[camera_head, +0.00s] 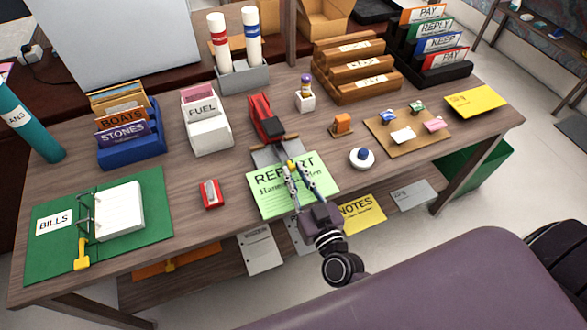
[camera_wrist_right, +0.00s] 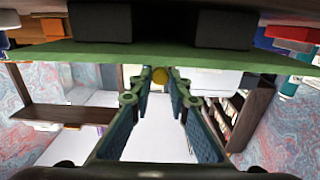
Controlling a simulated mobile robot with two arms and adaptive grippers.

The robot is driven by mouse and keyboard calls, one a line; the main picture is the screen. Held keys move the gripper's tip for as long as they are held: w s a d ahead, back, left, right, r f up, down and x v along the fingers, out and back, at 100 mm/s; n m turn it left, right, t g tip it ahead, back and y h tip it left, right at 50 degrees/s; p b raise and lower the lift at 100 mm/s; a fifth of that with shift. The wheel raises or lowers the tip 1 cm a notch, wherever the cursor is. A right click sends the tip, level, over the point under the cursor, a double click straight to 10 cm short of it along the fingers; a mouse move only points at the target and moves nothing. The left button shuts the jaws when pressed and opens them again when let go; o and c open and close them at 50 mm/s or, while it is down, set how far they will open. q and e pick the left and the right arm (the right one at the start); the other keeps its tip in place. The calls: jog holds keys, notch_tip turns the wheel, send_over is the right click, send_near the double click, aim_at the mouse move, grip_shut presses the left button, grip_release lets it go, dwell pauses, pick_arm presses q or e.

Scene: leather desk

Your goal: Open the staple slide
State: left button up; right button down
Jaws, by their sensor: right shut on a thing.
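The red stapler (camera_head: 265,118) stands on a grey base (camera_head: 268,157) near the middle of the desk, its long side pointing toward me. A small yellow knob (camera_head: 290,164) is at its near end, and I take it as the end of the staple slide. My right gripper (camera_head: 291,171) reaches in from the front, over the green REPORT sheet (camera_head: 318,181), with its fingertips closed at the knob. In the right wrist view the yellow knob (camera_wrist_right: 160,75) is between the fingertips (camera_wrist_right: 161,80). The slide's body is hard to make out. My left gripper is in no view.
A red sharpener (camera_head: 211,194) lies left of the sheet, and a white round holder with a blue top (camera_head: 361,157) stands right of it. A corkboard (camera_head: 410,131) lies further right. A green BILLS folder (camera_head: 150,225) lies at front left.

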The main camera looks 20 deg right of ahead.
jog(key=c, duration=1.8)
grip_release()
jog(key=shift+c, duration=0.2)
jog(key=s, duration=1.2)
jog(key=shift+d, duration=0.2)
jog(key=s+f+n+g+y, duration=0.1)
jog(key=s+f+g, duration=0.25)
jog(key=f, duration=1.05)
jog(key=s+f+n+g+y, duration=0.1)
jog(key=s+f+n+g, duration=0.2)
jog(key=f, duration=1.1)
jog(key=s+d+f+g+h, duration=0.1)
jog(key=s+d+f+g, duration=0.1)
jog(key=s+f, duration=0.4)
jog(key=s+d+f+m+g, duration=0.1)
jog(key=s+f+g, duration=0.4)
jog(key=s+f, duration=0.2)
jog(key=s+d+f+m+g+h, duration=0.1)
jog(key=s+d+f+g, duration=0.1)
jog(key=s+f, duration=0.5)
jog(key=s+g, duration=0.1)
jog(key=s, duration=0.2)
jog(key=shift+d+h, duration=0.3)
